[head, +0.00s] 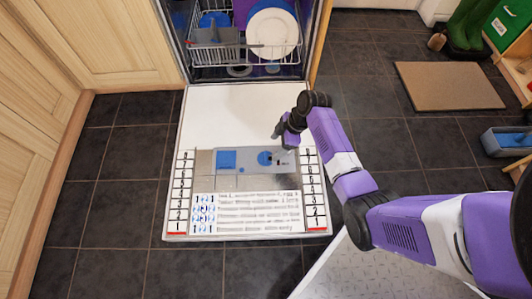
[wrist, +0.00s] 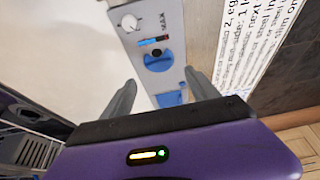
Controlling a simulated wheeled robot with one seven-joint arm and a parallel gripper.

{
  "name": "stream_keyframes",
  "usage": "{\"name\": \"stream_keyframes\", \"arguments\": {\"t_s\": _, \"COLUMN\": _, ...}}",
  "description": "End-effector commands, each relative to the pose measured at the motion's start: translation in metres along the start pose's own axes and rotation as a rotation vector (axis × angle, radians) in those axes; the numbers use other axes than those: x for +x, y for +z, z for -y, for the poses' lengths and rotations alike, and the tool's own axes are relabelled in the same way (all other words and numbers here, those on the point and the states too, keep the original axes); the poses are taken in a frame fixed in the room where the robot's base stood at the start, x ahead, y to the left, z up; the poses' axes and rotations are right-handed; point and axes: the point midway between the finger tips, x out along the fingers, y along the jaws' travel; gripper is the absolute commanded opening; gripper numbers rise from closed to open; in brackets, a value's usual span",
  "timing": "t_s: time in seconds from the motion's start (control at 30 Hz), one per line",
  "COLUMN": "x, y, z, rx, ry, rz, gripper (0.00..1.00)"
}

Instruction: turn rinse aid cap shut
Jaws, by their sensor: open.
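The rinse aid cap (head: 264,158) is a round blue cap on the grey dispenser panel (head: 245,170), set in the inner face of the lowered dishwasher door. It shows in the wrist view (wrist: 158,61) with a raised grip bar across it, just beyond my fingertips. My gripper (head: 280,130) is near the panel's far right part, past the cap in the head view. In the wrist view my gripper (wrist: 160,78) is open with nothing between its fingers, apart from the cap. The cap's exact turn is hard to tell.
A blue square flap (head: 227,160) lies left of the cap. The wrist view shows a small white dial (wrist: 130,22) and a MAX mark beside the cap. The loaded rack (head: 215,55) stands behind the door. Wooden cabinets (head: 100,40) are at left; a brown mat (head: 450,86) lies at right.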

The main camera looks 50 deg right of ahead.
Motion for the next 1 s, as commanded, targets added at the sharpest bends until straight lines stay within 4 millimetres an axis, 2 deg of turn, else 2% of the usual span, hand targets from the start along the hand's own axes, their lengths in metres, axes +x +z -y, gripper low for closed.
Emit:
{"name": "stream_keyframes", "arguments": {"t_s": 0.5, "x": 0.069, "y": 0.001, "z": -0.001, "rx": -0.007, "ry": 0.003, "rz": 0.000, "gripper": 0.69}}
{"name": "stream_keyframes", "arguments": {"t_s": 0.67, "x": 0.077, "y": 0.000, "z": -0.001, "rx": -0.007, "ry": 0.004, "rz": 0.000, "gripper": 0.69}}
{"name": "stream_keyframes", "arguments": {"t_s": 0.93, "x": 0.077, "y": -0.001, "z": -0.001, "rx": -0.007, "ry": 0.004, "rz": 0.000, "gripper": 0.69}}
{"name": "stream_keyframes", "arguments": {"t_s": 0.97, "x": 0.077, "y": -0.001, "z": -0.001, "rx": -0.006, "ry": 0.004, "rz": 0.000, "gripper": 0.67}}
{"name": "stream_keyframes", "arguments": {"t_s": 1.0, "x": 0.077, "y": 0.000, "z": -0.001, "rx": -0.006, "ry": 0.004, "rz": 0.000, "gripper": 0.59}}
